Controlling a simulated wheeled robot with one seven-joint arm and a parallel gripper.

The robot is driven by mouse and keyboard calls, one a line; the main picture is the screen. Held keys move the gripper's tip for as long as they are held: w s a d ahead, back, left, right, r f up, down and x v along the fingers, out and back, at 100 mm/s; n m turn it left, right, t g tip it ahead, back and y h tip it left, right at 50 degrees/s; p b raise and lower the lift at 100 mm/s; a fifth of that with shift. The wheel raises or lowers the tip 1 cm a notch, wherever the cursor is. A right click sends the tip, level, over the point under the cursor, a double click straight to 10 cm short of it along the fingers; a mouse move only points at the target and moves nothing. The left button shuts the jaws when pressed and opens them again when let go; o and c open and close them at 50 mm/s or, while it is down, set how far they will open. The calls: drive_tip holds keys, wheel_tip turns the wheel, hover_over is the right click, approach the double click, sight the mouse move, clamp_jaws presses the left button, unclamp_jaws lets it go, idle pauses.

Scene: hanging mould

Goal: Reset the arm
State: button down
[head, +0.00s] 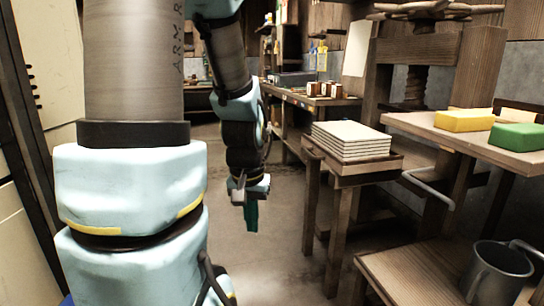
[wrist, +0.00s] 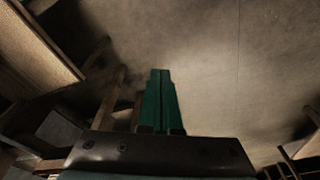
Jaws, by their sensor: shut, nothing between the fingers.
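My gripper (head: 251,214) hangs from my arm over the floor, with its green fingers pointing down. In the wrist view the two green fingers (wrist: 160,74) lie side by side, shut with nothing between them. It is apart from the furniture, left of a small wooden stand in the head view. My upper arm links fill the left part of the head view.
Stacked pale sheets (head: 350,140) lie on the small wooden stand (head: 340,178). Yellow (head: 464,120) and green (head: 516,137) blocks sit on a press table at right. A grey mug (head: 497,275) stands on a low shelf (head: 405,272). The floor (head: 285,245) is clear.

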wheel_tip(320, 180, up, 22)
drive_tip(key=s+a+n+p, duration=0.1)
drive_tip(key=s+a+p, duration=0.1)
drive_tip(key=p, duration=1.9)
drive_tip(key=shift+r+p, duration=0.2)
drive_tip(key=shift+p, duration=0.2)
